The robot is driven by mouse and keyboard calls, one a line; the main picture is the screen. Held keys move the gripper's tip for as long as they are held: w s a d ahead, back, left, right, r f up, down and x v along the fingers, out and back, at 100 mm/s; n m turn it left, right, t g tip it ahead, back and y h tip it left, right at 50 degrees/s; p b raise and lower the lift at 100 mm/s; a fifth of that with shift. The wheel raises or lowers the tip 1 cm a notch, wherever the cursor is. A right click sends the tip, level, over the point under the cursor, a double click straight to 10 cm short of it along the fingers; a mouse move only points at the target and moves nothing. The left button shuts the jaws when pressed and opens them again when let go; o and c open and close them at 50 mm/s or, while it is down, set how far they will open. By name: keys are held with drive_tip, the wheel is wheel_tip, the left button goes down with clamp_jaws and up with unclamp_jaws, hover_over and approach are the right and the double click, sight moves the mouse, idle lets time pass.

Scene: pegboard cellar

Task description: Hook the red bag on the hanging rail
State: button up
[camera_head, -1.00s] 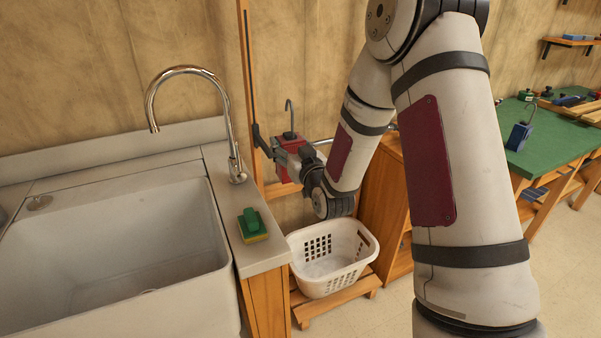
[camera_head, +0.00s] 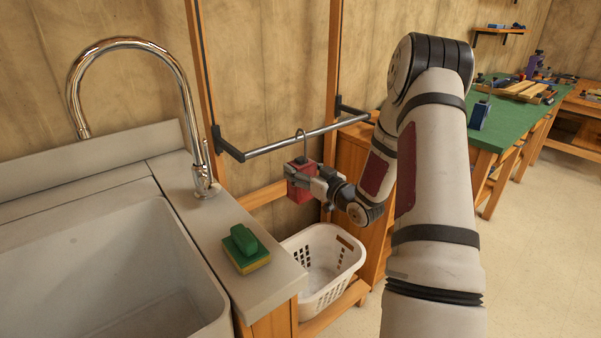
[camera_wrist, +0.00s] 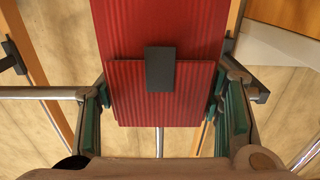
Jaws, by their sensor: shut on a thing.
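The red bag (camera_head: 299,184) is a small red block-like bag with a grey metal hook (camera_head: 301,140) rising from its top. My gripper (camera_head: 318,184) is shut on the bag from the right and holds it upright. The grey hanging rail (camera_head: 290,139) runs across the wooden frame, and the hook's top shows at the rail's height. I cannot tell whether the hook is over the rail or only in front of it. In the wrist view the bag (camera_wrist: 160,90) fills the space between the green-padded fingers, and the rail (camera_wrist: 40,92) shows at the left behind it.
A white laundry basket (camera_head: 328,290) stands below the bag. The sink (camera_head: 100,270) with its tall faucet (camera_head: 200,165) and a green and yellow sponge (camera_head: 243,246) are at the left. A green workbench (camera_head: 510,120) with a blue hooked object (camera_head: 479,114) is at the right.

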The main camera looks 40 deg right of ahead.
drive_tip(key=w+f+b, duration=0.4)
drive_tip(key=w, duration=0.2)
drive_tip(key=shift+w+a, duration=0.15)
drive_tip(key=shift+w, duration=0.25)
idle(0.7)
drive_tip(key=o, duration=1.4)
drive_tip(key=s, duration=1.2)
drive_tip(key=shift+d, duration=0.2)
drive_tip(key=shift+r, duration=0.1)
